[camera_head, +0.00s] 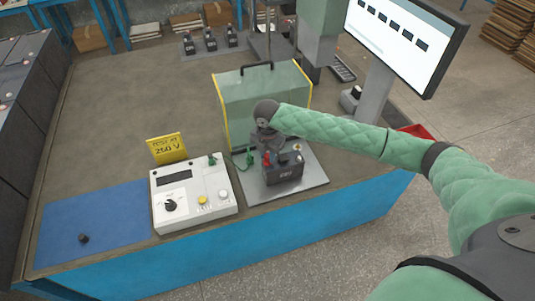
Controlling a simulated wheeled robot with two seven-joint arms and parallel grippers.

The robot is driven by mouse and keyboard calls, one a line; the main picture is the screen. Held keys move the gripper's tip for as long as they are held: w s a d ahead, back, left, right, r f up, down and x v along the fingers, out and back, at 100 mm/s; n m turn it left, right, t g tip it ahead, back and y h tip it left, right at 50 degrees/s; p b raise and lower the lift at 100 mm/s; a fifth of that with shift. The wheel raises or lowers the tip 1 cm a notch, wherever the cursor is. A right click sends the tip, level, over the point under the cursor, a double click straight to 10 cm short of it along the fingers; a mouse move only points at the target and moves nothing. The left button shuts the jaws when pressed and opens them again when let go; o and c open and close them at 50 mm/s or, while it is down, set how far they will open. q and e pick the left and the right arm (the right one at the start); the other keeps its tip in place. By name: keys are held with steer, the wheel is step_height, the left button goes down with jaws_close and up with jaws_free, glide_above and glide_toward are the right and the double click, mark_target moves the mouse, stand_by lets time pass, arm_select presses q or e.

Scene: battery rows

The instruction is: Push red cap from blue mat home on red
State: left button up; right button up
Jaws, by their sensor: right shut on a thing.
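A dark battery (284,174) stands on a grey plate (312,183) at the front of the bench. A small red piece, which looks like the red cap (266,160), is at its left top corner. My right gripper (266,152) points down over that corner and is shut on the red cap; the fingertips are small and partly hidden. I cannot tell whether the cap is fully seated on the post. The blue mat (105,215) lies at the front left with one small black cap (83,238) on it. My left gripper is not in view.
A white tester (193,195) with knobs and a yellow sign (167,147) stands left of the battery; a green lead (250,160) lies between them. A green guard box (245,95) stands behind. Several batteries (210,40) and a monitor (405,40) are farther back. The left bench middle is clear.

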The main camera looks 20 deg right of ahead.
steer(key=shift+f, duration=0.3)
stand_by(0.5)
steer(key=o, duration=1.5)
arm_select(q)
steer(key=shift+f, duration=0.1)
arm_select(e)
steer(key=shift+r+p, duration=1.6)
steer(key=shift+r, duration=0.25)
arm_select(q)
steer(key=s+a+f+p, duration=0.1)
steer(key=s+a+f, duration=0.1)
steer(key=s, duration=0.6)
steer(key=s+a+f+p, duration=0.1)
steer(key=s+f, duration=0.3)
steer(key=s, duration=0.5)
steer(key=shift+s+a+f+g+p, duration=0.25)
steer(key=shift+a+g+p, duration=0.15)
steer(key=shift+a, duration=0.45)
arm_select(e)
steer(key=shift+r, duration=1.65)
